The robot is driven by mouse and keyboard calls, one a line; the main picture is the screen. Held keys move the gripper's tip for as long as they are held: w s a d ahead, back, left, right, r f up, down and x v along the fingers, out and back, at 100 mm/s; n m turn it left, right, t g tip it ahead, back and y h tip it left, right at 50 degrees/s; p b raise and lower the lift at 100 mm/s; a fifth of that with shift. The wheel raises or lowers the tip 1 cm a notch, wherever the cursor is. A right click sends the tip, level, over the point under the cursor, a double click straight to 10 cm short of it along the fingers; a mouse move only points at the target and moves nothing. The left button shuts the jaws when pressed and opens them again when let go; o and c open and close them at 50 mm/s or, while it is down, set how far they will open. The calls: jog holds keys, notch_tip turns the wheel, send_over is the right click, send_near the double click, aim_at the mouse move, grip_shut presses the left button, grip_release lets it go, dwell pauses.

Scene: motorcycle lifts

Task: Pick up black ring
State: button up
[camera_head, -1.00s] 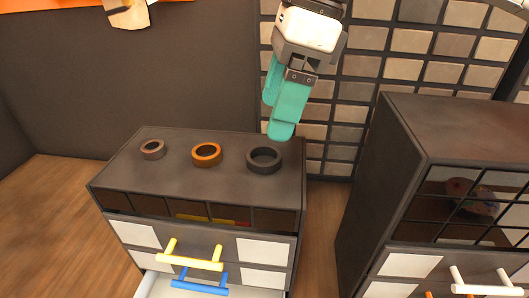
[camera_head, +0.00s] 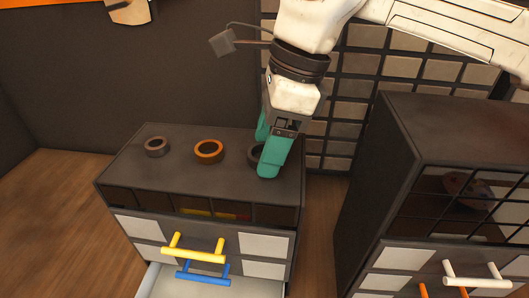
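The black ring (camera_head: 253,154) lies on the right part of the dark cabinet top, mostly hidden behind my gripper's fingers. My gripper (camera_head: 265,153) has teal fingers and points down at the ring. One finger is nearer the camera and in front of the ring; the other is partly visible behind. The fingers look apart, but I cannot tell whether they touch the ring. An orange ring (camera_head: 209,151) and a small grey-brown ring (camera_head: 156,146) lie to the left on the same cabinet top (camera_head: 180,173).
The cabinet has drawers with a yellow handle (camera_head: 194,253) and a blue handle (camera_head: 203,277); the lowest drawer is pulled out. A second, taller dark cabinet (camera_head: 440,125) stands to the right. A tiled wall panel (camera_head: 345,110) is behind. The cabinet top's front strip is clear.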

jog(key=c, duration=0.9)
jog(key=shift+o, duration=0.2)
